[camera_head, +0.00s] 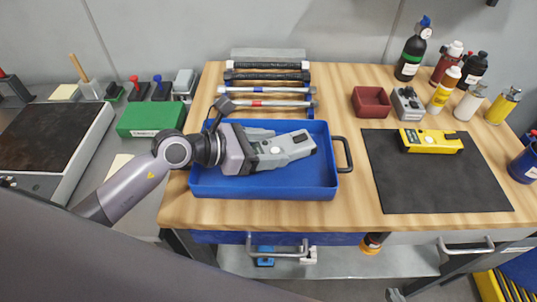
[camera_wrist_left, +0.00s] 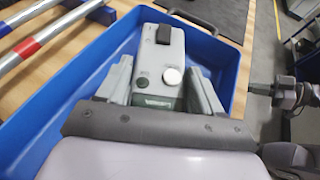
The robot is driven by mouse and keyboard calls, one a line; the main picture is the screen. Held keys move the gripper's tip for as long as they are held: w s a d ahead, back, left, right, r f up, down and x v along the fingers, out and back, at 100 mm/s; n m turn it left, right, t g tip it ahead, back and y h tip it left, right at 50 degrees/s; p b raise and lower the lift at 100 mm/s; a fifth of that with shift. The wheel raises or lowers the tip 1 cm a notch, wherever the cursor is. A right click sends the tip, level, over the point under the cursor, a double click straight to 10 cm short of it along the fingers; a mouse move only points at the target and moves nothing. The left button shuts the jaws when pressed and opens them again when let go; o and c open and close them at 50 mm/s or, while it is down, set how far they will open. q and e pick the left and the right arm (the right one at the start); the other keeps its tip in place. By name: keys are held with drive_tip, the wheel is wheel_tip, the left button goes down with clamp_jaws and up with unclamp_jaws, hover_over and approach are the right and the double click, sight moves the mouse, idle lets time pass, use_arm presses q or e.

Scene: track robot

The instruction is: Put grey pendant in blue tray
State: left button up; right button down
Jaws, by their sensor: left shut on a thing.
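The grey pendant (camera_head: 298,143) is a blocky grey control box with a dark button and a white button. It also shows in the left wrist view (camera_wrist_left: 152,67), between the two fingers. My left gripper (camera_head: 274,150) is shut on the pendant and holds it over the inside of the blue tray (camera_head: 262,191). The tray's blue wall also shows in the left wrist view (camera_wrist_left: 62,105). I cannot tell whether the pendant touches the tray floor.
A yellow pendant (camera_head: 430,141) lies on a black mat (camera_head: 440,190) to the right. A small red bin (camera_head: 371,101) and several bottles stand behind it. A green box (camera_head: 151,119) is on the left.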

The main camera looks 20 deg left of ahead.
use_arm(q)
drive_tip(key=shift+f, duration=1.2)
drive_tip(key=shift+f, duration=0.1)
drive_tip(key=shift+f+b, duration=0.15)
drive_tip(key=shift+b, duration=0.15)
drive_tip(key=o, duration=1.4)
drive_tip(key=shift+c, duration=0.2)
drive_tip(key=shift+s+a+r, duration=0.1)
drive_tip(key=shift+a+r, duration=0.05)
drive_tip(key=shift+r, duration=0.1)
drive_tip(key=b+v, duration=0.1)
drive_tip(key=v, duration=0.9)
drive_tip(key=shift+s+a, duration=0.1)
drive_tip(key=shift+a, duration=0.05)
drive_tip(key=shift+s+a+r, duration=0.35)
drive_tip(key=shift+a+r, duration=0.05)
drive_tip(key=shift+a, duration=0.05)
